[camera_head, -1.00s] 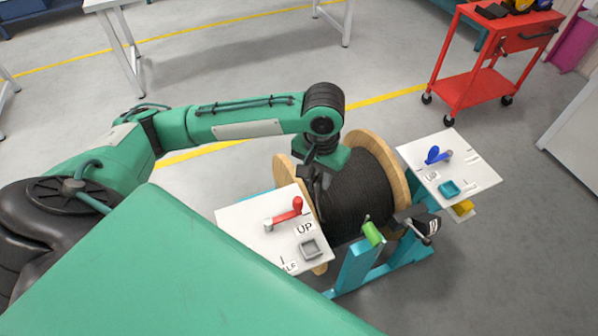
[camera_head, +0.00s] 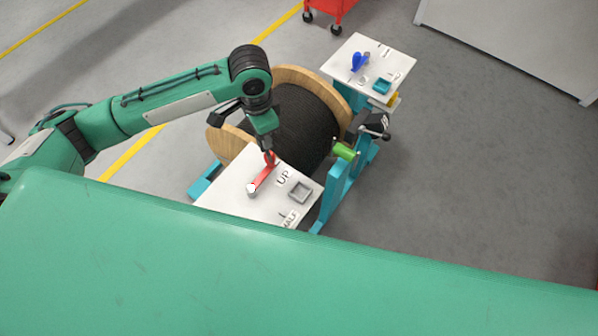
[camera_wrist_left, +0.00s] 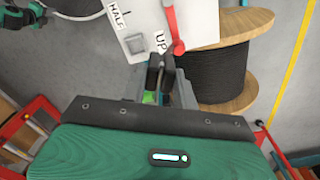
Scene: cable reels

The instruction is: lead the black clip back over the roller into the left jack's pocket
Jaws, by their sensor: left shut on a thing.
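My left gripper (camera_head: 267,146) points down over the left jack's white top plate (camera_head: 225,190), at the tip of its red lever (camera_head: 262,176). In the left wrist view its fingers (camera_wrist_left: 160,82) are close together on a small dark piece, taken as the black clip (camera_wrist_left: 154,74), mostly hidden between them. The left jack's pocket, a grey square cup (camera_head: 300,191), lies on the plate beside the letters UP; it also shows in the left wrist view (camera_wrist_left: 145,48). The green roller (camera_head: 344,152) sticks out beside the reel (camera_head: 300,128). My right gripper is out of view.
The right jack's plate (camera_head: 390,62) bears a blue lever (camera_head: 359,62) and a teal cup (camera_head: 381,86). A black block with a metal part (camera_head: 374,124) stands past the roller. A red cart (camera_head: 330,10) is at the top. The floor at right is clear.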

